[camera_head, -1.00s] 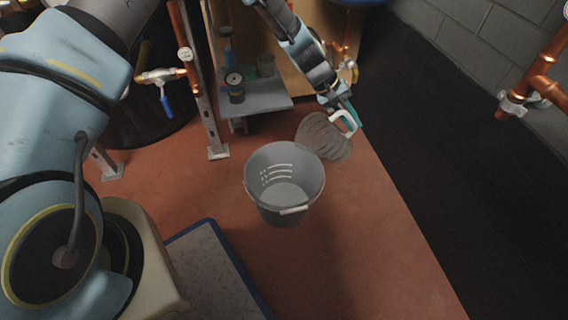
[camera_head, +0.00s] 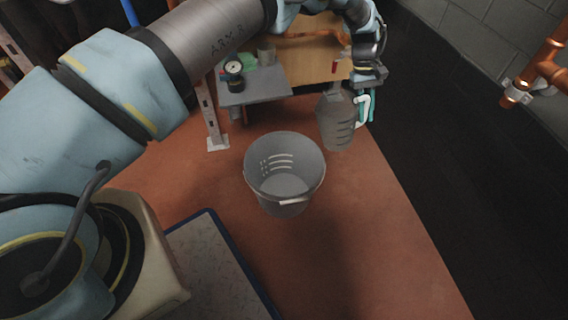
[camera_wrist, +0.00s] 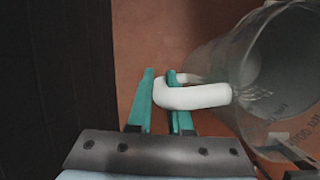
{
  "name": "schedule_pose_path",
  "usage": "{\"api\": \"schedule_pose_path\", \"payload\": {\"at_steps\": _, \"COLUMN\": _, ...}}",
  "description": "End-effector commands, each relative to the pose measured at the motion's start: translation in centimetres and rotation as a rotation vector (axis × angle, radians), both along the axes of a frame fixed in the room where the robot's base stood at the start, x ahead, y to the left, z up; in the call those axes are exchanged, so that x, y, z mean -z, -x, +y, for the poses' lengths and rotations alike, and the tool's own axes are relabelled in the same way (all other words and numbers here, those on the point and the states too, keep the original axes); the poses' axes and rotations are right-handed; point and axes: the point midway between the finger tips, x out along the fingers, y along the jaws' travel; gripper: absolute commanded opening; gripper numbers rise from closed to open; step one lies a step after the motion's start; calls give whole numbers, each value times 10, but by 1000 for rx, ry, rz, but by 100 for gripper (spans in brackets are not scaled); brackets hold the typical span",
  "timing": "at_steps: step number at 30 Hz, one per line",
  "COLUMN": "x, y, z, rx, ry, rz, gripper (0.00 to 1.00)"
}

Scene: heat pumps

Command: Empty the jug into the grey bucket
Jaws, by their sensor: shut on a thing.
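The grey bucket (camera_head: 268,205) stands upright on the red floor in the middle of the head view, with its mouth facing up and its handle down at the front. Its inside bottom looks pale; whether it holds liquid I cannot tell. My gripper (camera_head: 367,103) is shut on the white handle of the grey, see-through jug (camera_head: 335,122). The jug hangs near upright, behind and to the right of the bucket, apart from it. In the wrist view the teal fingers of my gripper (camera_wrist: 162,85) are at the handle, and the jug (camera_wrist: 265,65) shows at right. Its contents are unclear.
A small grey bench (camera_head: 255,92) with a gauge (camera_head: 234,72) stands behind the bucket. A blue-edged platform (camera_head: 215,265) lies at front left. Copper pipes (camera_head: 545,70) run along the right wall. The floor right of the bucket is clear.

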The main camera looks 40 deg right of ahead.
Motion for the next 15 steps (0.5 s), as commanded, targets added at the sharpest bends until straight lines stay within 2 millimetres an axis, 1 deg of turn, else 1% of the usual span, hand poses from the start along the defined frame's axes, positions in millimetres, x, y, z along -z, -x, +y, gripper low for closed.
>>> {"api": "schedule_pose_path", "payload": {"at_steps": 1, "x": 13, "y": 0, "z": -1, "rx": 1, "ry": -18, "rz": -5, "gripper": 0}}
{"api": "schedule_pose_path", "payload": {"at_steps": 3, "x": 17, "y": 1, "z": -2, "rx": 1, "ry": -45, "rz": -11, "gripper": 0}}
{"api": "schedule_pose_path", "payload": {"at_steps": 9, "x": 26, "y": 0, "z": -4, "rx": 0, "ry": -103, "rz": -27, "gripper": 0}}
{"api": "schedule_pose_path", "payload": {"at_steps": 15, "x": 28, "y": 1, "z": -5, "rx": 0, "ry": -139, "rz": -38, "gripper": 0}}
